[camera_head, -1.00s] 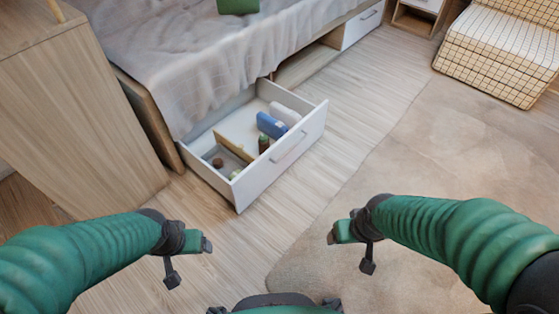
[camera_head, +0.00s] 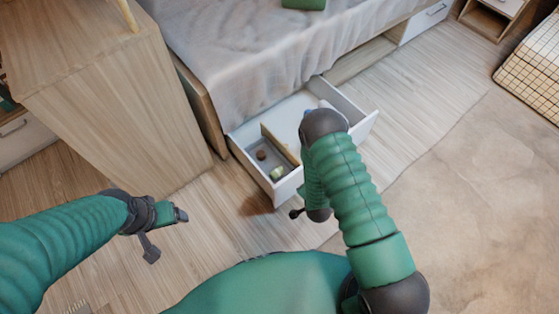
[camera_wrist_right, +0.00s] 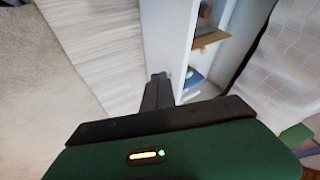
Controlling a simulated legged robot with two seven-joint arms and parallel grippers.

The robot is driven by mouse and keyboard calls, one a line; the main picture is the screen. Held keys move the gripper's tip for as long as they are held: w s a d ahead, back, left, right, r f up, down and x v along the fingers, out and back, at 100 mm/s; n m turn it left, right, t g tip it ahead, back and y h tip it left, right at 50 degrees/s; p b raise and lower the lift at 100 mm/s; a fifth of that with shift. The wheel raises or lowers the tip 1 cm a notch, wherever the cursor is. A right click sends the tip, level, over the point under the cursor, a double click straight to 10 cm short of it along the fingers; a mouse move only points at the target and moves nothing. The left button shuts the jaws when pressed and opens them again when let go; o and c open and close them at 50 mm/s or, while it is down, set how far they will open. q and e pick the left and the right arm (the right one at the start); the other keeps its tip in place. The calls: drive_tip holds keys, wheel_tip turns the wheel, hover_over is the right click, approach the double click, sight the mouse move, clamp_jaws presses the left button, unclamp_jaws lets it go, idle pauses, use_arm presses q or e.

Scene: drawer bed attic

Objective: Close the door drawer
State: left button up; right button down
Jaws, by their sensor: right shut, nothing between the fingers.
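The white drawer (camera_head: 289,189) under the bed is pulled out, its front facing me at an angle. A tan divider, a brown item and a greenish item show inside. My right arm crosses in front of the drawer and hides the middle of its front and part of its inside. My right gripper (camera_wrist_right: 158,88) is shut and empty; in the right wrist view its fingertips are at the white drawer panel (camera_wrist_right: 167,35). I cannot tell whether they touch it. My left gripper (camera_head: 165,232) is over the floor, apart from the drawer; its finger opening is unclear.
The bed (camera_head: 240,60) with a grey cover stands over the drawer. A wooden cabinet (camera_head: 130,120) stands to the left, close to the drawer's side. A checked seat (camera_head: 530,75) is at far right. Wooden floor (camera_head: 410,90) and a beige rug (camera_head: 460,170) are clear at right.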

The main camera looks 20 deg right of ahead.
drive_tip(key=b, duration=0.7)
approach(299, 175)
drive_tip(key=shift+x, duration=2.5)
drive_tip(key=shift+f, duration=0.1)
